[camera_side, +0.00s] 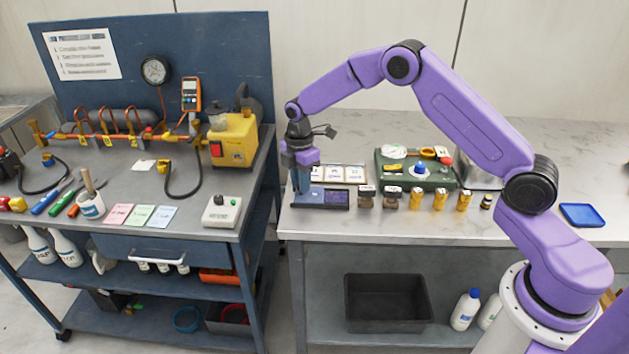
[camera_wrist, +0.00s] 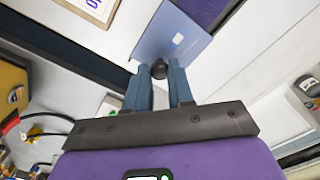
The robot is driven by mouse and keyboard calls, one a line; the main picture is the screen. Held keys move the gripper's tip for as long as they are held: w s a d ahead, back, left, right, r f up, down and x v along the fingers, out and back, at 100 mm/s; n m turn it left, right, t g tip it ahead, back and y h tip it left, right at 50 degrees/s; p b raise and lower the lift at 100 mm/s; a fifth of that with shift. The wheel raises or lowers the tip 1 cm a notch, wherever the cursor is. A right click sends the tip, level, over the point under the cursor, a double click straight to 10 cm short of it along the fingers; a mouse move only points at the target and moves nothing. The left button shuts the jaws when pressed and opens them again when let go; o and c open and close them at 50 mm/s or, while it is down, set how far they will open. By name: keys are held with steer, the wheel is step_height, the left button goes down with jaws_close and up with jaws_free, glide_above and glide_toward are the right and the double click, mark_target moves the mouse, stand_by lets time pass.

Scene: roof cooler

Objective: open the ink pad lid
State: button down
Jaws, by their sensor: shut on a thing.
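The ink pad (camera_side: 335,199) lies near the front left edge of the right-hand bench, its dark purple pad surface showing in the side view. The pad also shows at the top of the wrist view (camera_wrist: 202,9). Its blue-grey lid (camera_wrist: 168,38) carries a pale square and a dark round knob (camera_wrist: 158,70). My gripper (camera_side: 300,188) points down at the left end of the ink pad. In the wrist view its two blue fingers (camera_wrist: 160,74) are shut on the knob. The lid stands off part of the pad; its exact angle is hard to tell.
Framed cards (camera_side: 340,174) lie just behind the ink pad. A row of small jars and bottles (camera_side: 415,198) runs to its right, before a green case (camera_side: 440,178). A gap separates this bench from the blue workbench (camera_side: 262,185) at left.

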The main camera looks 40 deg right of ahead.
steer(key=shift+w+a, duration=0.2)
steer(key=shift+w, duration=0.05)
steer(key=c, duration=1)
jaws_free()
step_height(320, 180, up, 18)
steer(key=shift+f, duration=0.25)
